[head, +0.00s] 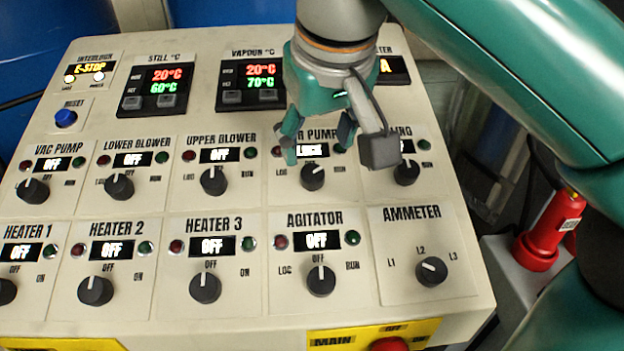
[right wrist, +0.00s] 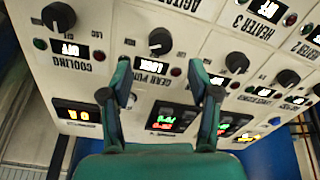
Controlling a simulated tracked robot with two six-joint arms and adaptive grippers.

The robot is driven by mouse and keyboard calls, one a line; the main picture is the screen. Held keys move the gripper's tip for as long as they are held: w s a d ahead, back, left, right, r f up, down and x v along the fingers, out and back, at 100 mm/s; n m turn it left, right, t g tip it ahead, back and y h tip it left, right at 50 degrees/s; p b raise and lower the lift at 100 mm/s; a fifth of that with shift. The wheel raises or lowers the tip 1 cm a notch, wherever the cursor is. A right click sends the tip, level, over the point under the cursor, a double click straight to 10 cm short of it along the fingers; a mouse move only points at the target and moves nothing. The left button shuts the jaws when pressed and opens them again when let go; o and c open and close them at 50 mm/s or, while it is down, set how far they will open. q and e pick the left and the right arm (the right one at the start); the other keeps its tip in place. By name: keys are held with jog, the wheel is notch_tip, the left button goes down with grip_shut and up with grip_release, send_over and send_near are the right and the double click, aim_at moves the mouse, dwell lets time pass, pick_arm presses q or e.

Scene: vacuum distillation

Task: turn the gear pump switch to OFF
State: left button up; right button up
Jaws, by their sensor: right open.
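The gear pump switch is a round black knob (head: 312,176) in the panel's upper knob row; its white mark points to the upper right. The display (head: 312,150) above it is lit, seems to read "LOCK", and is partly hidden. My right gripper (head: 318,146) is open and empty, pointing down over the gear pump section, with one finger on either side of the display. In the right wrist view the knob (right wrist: 160,41) is upside down, just beyond the gap between the open fingertips (right wrist: 161,68), and seems untouched. My left gripper is not in view.
The cooling knob (head: 406,172) and upper blower knob (head: 214,180) flank the switch. The agitator knob (head: 321,280) is below it. A red main switch (head: 390,344) is at the panel's bottom edge. A red object (head: 548,232) stands right of the panel.

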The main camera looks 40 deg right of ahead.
aim_at(311, 171)
jog(key=b+x, duration=0.1)
jog(key=x, duration=0.6)
jog(key=shift+w+f, duration=0.15)
jog(key=c, duration=1.2)
